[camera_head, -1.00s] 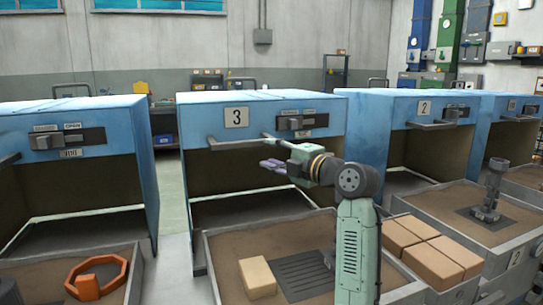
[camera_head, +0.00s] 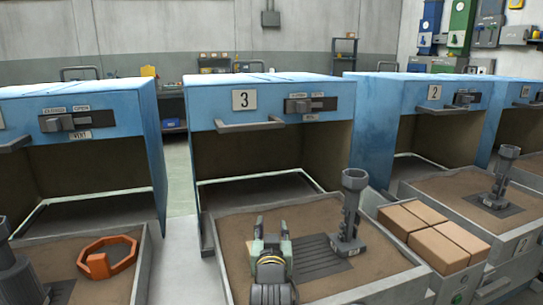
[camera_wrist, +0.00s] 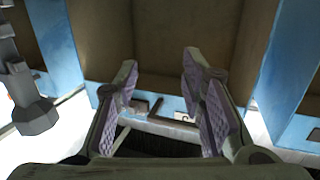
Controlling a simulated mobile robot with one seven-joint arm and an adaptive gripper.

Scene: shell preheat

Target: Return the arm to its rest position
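My gripper (camera_head: 271,222) is low over the sandy tray of unit 3 (camera_head: 322,205), in front of that unit's open mouth. It is open: in the wrist view its two fingers (camera_wrist: 160,70) stand apart with nothing between them. My forearm runs down out of the bottom of the head view. A grey post-like piece (camera_head: 351,212) stands upright on the tray's dark slotted plate (camera_head: 318,260), right of my gripper and apart from it. The tan block seen earlier on this tray is not visible now; my arm may hide it.
Blue unit 3 (camera_head: 200,110) has a bar handle (camera_head: 250,126) at its front. Tan blocks (camera_head: 432,235) fill a bin to the right. Another grey post (camera_head: 500,178) stands on the unit 2 tray. An orange ring (camera_head: 107,258) lies on the left tray.

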